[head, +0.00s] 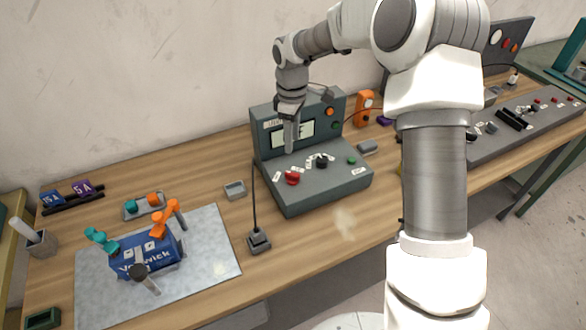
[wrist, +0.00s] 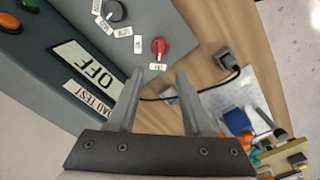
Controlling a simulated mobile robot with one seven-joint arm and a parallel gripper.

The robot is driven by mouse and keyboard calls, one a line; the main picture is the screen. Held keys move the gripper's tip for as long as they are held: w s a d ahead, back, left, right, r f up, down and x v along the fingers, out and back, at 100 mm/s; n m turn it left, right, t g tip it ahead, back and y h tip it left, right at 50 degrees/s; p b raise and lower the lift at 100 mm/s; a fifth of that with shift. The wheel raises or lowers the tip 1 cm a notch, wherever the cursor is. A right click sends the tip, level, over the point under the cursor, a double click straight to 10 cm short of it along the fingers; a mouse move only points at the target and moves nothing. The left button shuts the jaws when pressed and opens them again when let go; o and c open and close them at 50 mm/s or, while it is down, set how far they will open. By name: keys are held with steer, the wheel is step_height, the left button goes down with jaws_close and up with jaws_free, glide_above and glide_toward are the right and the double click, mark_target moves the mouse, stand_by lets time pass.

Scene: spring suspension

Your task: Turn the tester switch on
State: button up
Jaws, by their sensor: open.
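The tester (head: 325,190) is a grey console with a sloped panel on the wooden bench. My gripper (wrist: 160,70) is open and empty. It hangs above the panel in front of the screen, with its fingertips apart from the red knob, which appears just beyond the gap between them.
A blue battery-like block (head: 146,257) with teal and orange clamps stands on a grey mat (head: 210,262) at left. A cable runs from the tester to a small black connector (head: 258,241). An orange meter (head: 364,107) stands behind right. Bare bench lies before the tester.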

mark_target(292, 173)
step_height(292, 173, down, 12)
steer(key=shift+f+p, duration=0.15)
steer(key=shift+p, duration=0.35)
jaws_close()
